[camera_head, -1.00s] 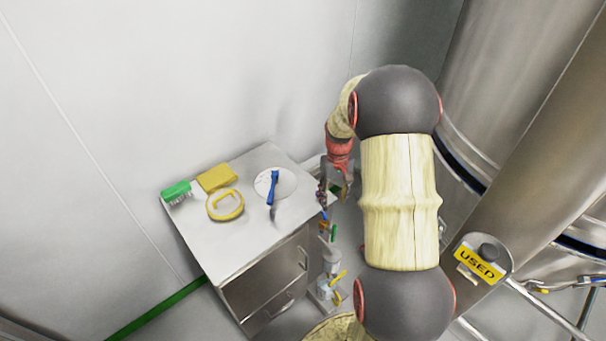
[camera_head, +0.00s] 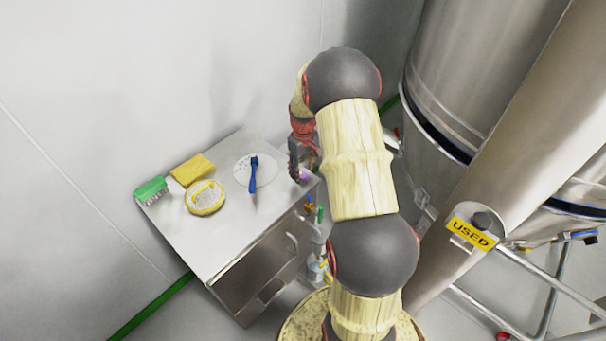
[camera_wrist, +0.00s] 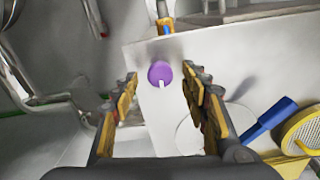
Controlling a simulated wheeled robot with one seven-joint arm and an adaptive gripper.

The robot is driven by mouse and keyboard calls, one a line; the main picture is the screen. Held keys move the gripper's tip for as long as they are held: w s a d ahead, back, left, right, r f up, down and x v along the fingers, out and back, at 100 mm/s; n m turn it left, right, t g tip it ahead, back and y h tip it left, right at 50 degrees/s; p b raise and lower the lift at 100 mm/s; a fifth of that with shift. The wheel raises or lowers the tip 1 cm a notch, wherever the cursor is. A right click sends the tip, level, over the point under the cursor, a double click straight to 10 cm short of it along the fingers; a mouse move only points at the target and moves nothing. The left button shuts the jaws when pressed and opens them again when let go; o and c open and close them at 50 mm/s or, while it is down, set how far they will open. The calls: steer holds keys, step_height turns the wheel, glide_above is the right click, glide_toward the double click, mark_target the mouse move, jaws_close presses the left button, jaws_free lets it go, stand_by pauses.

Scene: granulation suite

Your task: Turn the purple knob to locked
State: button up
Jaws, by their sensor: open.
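The purple knob (camera_wrist: 160,73) shows in the wrist view, between and just beyond my fingertips, with a pale pointer mark on its lower edge. It sits near the edge of the metal cabinet top. In the head view only a small purple patch of the knob (camera_head: 304,174) shows below my gripper (camera_head: 300,165). My gripper (camera_wrist: 160,88) is open, with one finger on each side of the knob in the picture. No contact with the knob is visible.
On the cabinet top (camera_head: 225,225) are a green brush (camera_head: 150,188), a yellow sponge (camera_head: 193,169), a round yellow item (camera_head: 205,197), and a blue-handled tool (camera_head: 253,175) on a white disc. A large steel vessel (camera_head: 475,70) stands at the right.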

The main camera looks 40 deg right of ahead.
steer(key=shift+f, duration=0.6)
steer(key=c, duration=0.3)
steer(key=c, duration=0.8)
steer(key=shift+c, duration=0.3)
